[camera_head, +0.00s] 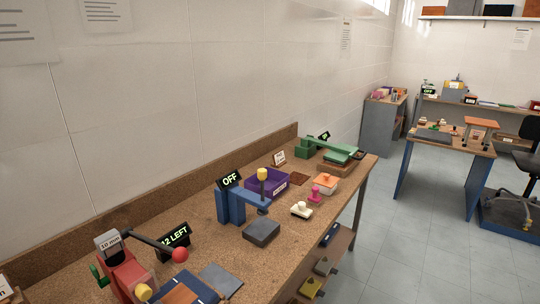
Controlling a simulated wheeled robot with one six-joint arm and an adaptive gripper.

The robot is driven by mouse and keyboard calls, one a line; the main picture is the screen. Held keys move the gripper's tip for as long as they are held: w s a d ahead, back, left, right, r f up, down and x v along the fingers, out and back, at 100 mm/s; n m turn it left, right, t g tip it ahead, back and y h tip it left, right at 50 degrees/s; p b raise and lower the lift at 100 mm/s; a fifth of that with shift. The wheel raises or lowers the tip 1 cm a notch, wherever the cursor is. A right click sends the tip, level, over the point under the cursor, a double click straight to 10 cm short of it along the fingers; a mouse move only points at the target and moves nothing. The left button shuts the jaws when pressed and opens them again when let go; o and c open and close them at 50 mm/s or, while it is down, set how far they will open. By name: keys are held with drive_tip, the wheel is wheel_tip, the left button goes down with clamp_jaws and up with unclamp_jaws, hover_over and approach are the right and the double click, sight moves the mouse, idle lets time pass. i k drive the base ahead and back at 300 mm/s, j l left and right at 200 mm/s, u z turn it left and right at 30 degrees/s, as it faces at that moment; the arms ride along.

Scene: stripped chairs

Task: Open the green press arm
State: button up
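The green press (307,149) stands at the far end of the long brown bench (185,250), by the wall. Its long green arm (333,146) reaches right, over a brown block (337,168) with a green plate on it. The arm looks low and close to level. I cannot tell from here whether it touches the plate. My gripper is not in view.
On the bench, a blue press (231,205) with an "OFF" sign, a purple bin (266,184), stamps and a red device with a ball-tipped lever (180,255) stand nearer. Grey floor (380,240) is clear to the right, before a blue-legged table (470,185).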

sight(340, 153)
drive_tip(key=i+l+u, duration=0.1)
drive_tip(key=i+l, duration=0.15)
drive_tip(key=i+l+u, duration=0.1)
drive_tip(key=i+l, duration=0.15)
drive_tip(key=i+l+u, duration=0.1)
drive_tip(key=l, duration=0.3)
drive_tip(key=i+l+u, duration=0.1)
drive_tip(key=i+l, duration=0.25)
drive_tip(key=i+l+u, duration=0.1)
drive_tip(key=l, duration=0.25)
drive_tip(key=i+l, duration=0.3)
drive_tip(key=i+l+u, duration=0.15)
drive_tip(key=l, duration=0.25)
drive_tip(key=i+l+u, duration=0.1)
drive_tip(key=l, duration=0.3)
drive_tip(key=i+z, duration=0.1)
drive_tip(key=z, duration=4.1)
